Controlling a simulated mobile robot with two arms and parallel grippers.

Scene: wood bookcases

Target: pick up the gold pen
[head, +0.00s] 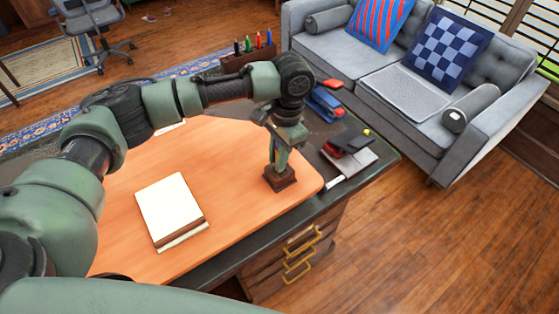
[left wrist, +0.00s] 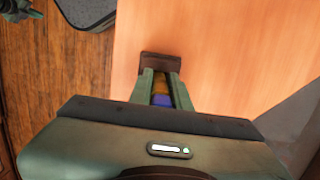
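My left gripper (head: 279,150) points down over a small dark brown block (head: 281,179), which stands on the desk near its right end. In the left wrist view the two fingers (left wrist: 162,82) reach to the near edge of the brown block (left wrist: 160,62). A gold strip (left wrist: 162,88) and a blue patch show between the fingers. The gold strip may be the gold pen, but it is mostly hidden, and I cannot tell if the fingers press on it. In the head view the fingers hide whatever is between them. My right gripper is not in view.
A white-paged book or pad (head: 170,208) lies on the desk's orange top (head: 235,215). A rack (head: 248,59) with several coloured pens stands at the back. A red-and-black item (head: 348,141) and a blue stapler-like item (head: 324,103) lie to the right. A grey sofa (head: 400,120) stands beyond.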

